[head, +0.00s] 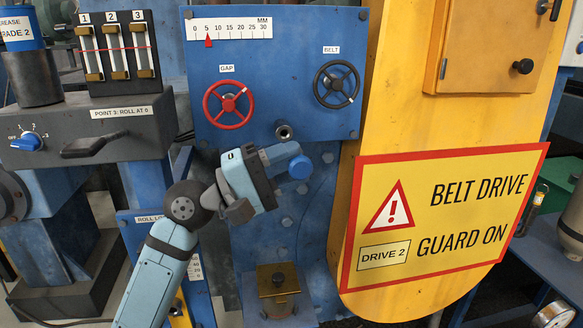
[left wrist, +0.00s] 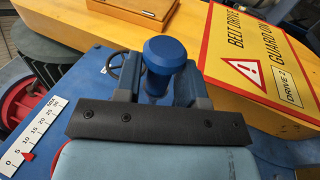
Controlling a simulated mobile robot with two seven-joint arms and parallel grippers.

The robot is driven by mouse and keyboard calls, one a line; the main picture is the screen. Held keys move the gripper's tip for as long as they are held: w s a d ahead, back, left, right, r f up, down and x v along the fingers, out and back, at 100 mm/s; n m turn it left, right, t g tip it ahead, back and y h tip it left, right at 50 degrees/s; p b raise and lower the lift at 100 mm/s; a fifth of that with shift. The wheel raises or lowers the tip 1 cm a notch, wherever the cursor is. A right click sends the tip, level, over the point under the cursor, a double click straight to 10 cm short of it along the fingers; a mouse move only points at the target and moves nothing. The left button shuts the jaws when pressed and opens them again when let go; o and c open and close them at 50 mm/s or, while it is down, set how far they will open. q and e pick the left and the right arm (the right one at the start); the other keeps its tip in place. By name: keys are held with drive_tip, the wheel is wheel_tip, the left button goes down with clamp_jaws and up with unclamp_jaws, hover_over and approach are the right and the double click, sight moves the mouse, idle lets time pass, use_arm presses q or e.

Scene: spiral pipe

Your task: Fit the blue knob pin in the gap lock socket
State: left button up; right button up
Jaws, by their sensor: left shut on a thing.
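The blue knob pin (head: 300,167) is held in my left gripper (head: 290,164), just below and slightly right of the metal gap lock socket (head: 284,131) in the head view. The socket is a small round collar on the blue panel, and its dark hole faces out. In the left wrist view the round knob of the pin (left wrist: 164,55) stands between the two fingers of my left gripper (left wrist: 163,88). The pin's shank is hidden, and the pin appears apart from the socket. My right gripper is not in view.
The red gap handwheel (head: 229,104) and black belt handwheel (head: 337,85) stick out from the blue panel (head: 280,60) above. The yellow belt guard (head: 395,130) with its warning sign (head: 440,215) stands at the right. A brass block (head: 278,280) sits below.

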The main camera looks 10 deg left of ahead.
use_arm(q)
drive_tip(key=shift+w+a+b, duration=0.25)
drive_tip(key=shift+w+a, duration=0.05)
drive_tip(key=shift+w, duration=0.45)
drive_tip(key=shift+w+a+b, duration=0.25)
drive_tip(key=shift+w+a, duration=0.1)
drive_tip(key=shift+w, duration=0.45)
drive_tip(key=shift+w+a+b, duration=0.25)
drive_tip(key=shift+w+a, duration=0.05)
drive_tip(key=shift+w, duration=0.45)
drive_tip(key=shift+w+a+b, duration=0.3)
drive_tip(key=shift+w+b, duration=0.05)
drive_tip(key=shift+w, duration=0.4)
drive_tip(key=shift+w+a+b, duration=0.35)
drive_tip(key=shift+w, duration=0.35)
drive_tip(key=shift+w+a+b, duration=0.3)
drive_tip(key=shift+w+b, duration=0.05)
drive_tip(key=shift+w, duration=0.4)
drive_tip(key=o, duration=1.1)
